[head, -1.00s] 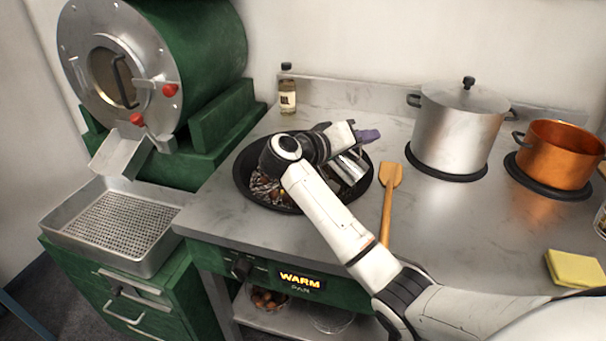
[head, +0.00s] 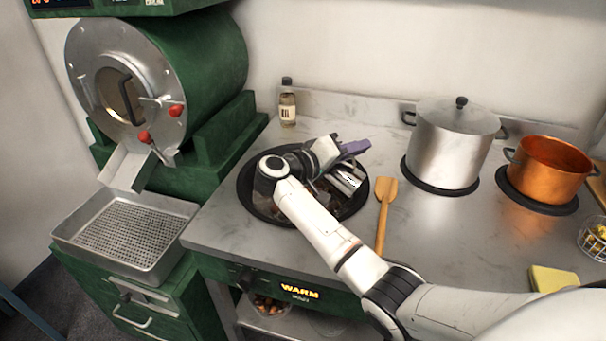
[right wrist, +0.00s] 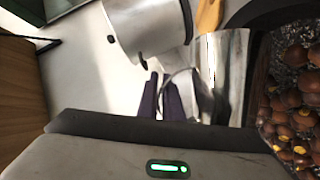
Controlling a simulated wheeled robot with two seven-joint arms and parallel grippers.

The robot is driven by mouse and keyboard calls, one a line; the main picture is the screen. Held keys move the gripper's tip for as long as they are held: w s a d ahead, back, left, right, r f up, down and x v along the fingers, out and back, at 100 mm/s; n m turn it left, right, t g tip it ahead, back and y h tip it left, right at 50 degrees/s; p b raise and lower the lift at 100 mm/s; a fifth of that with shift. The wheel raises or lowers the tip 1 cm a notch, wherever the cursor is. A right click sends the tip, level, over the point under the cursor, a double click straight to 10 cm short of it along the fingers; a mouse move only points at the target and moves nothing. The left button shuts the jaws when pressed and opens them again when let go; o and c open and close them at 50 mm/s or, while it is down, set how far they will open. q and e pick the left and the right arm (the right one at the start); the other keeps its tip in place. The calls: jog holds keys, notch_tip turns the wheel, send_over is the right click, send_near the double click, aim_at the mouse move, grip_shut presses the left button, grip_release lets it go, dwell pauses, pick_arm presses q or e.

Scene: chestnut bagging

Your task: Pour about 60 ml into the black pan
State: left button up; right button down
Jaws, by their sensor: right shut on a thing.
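The black pan (head: 245,189) sits on the counter in the head view, with chestnuts in it. In the right wrist view the chestnuts (right wrist: 290,110) fill the right edge, close to the jug. My right gripper (head: 356,149), with purple fingers, is over the pan's far right part. It is shut on a shiny metal jug (head: 346,179), which also shows in the right wrist view (right wrist: 226,75). The jug looks tilted over the right side of the pan. I cannot see its contents or any stream of liquid. My left gripper is not in view.
A wooden spatula (head: 383,212) lies right of the pan. A steel pot (head: 452,147) and a copper pot (head: 549,170) stand further right. An oil bottle (head: 288,105) stands behind the pan. A green roaster (head: 205,70) and metal tray (head: 62,237) are at left.

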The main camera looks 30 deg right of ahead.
jog(key=shift+w+a+r+n+p, duration=0.15)
jog(key=shift+w+n+p, duration=0.15)
jog(key=shift+p, duration=0.25)
jog(key=shift+w+a+p, duration=0.1)
jog(key=shift+w+p, duration=0.05)
jog(key=shift+p, duration=0.15)
dwell(0.6)
jog(key=shift+w+a+r+n+h, duration=0.2)
jog(key=shift+w+n, duration=0.1)
jog(key=shift+w, duration=0.1)
jog(key=shift+w+a+r+n+h, duration=0.1)
jog(key=shift+w+a+n+h, duration=0.1)
jog(key=shift+w+n, duration=0.15)
dwell(1.0)
